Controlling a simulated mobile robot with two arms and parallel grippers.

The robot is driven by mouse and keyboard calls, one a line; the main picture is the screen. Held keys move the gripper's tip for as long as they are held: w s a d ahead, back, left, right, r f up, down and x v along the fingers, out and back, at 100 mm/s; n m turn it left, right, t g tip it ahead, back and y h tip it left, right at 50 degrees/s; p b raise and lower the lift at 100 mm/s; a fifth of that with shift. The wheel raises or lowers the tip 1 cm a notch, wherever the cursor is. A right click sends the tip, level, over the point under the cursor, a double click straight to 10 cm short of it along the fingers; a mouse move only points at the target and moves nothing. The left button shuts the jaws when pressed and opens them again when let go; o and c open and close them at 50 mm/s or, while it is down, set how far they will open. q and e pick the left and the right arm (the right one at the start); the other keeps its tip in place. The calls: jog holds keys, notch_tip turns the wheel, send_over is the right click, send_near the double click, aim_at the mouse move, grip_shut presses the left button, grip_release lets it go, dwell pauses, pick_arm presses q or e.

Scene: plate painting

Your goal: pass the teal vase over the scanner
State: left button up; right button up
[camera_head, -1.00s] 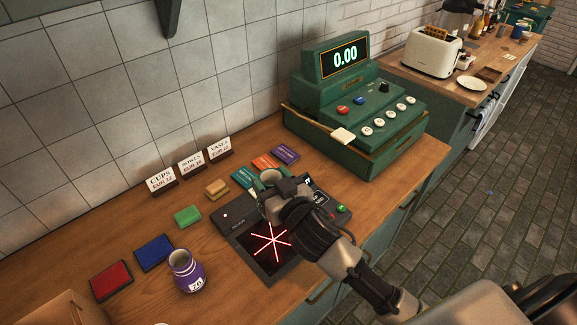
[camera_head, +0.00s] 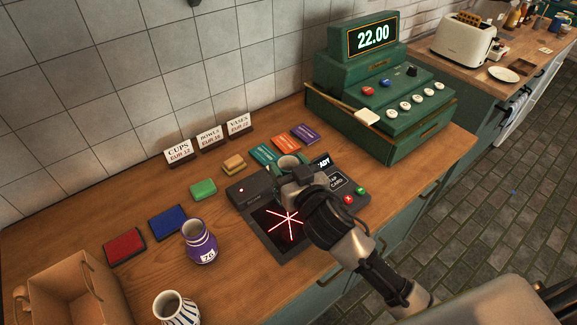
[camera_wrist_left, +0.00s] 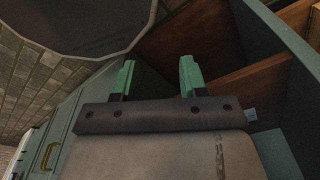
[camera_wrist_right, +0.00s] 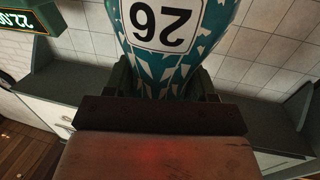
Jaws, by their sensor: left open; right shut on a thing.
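The teal vase shows large in the right wrist view (camera_wrist_right: 165,60), with a white pattern and a label that reads 26 upside down. My right gripper (camera_head: 292,180) is shut on it. In the head view only the vase's rim (camera_head: 287,161) shows past my gripper; the rest is hidden. My right gripper is above the back part of the scanner (camera_head: 259,233), a dark plate with red crossed light lines. My left gripper (camera_wrist_left: 159,78) is open and empty in the left wrist view, near a cabinet with wooden shelves.
A purple vase (camera_head: 201,246) and a striped vase (camera_head: 176,309) stand on the counter at the left, near a cardboard box (camera_head: 75,290). The green register (camera_head: 385,100) reads 22.00. Coloured pads and price signs (camera_head: 208,138) line the back.

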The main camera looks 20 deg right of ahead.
pick_arm(q)
jog(key=r+p, duration=0.3)
jog(key=s+r+p, duration=0.1)
jog(key=shift+a+r+p, duration=0.25)
jog(key=shift+r+p, duration=0.1)
jog(key=shift+p, duration=0.05)
jog(key=shift+w, duration=0.1)
dwell(1.3)
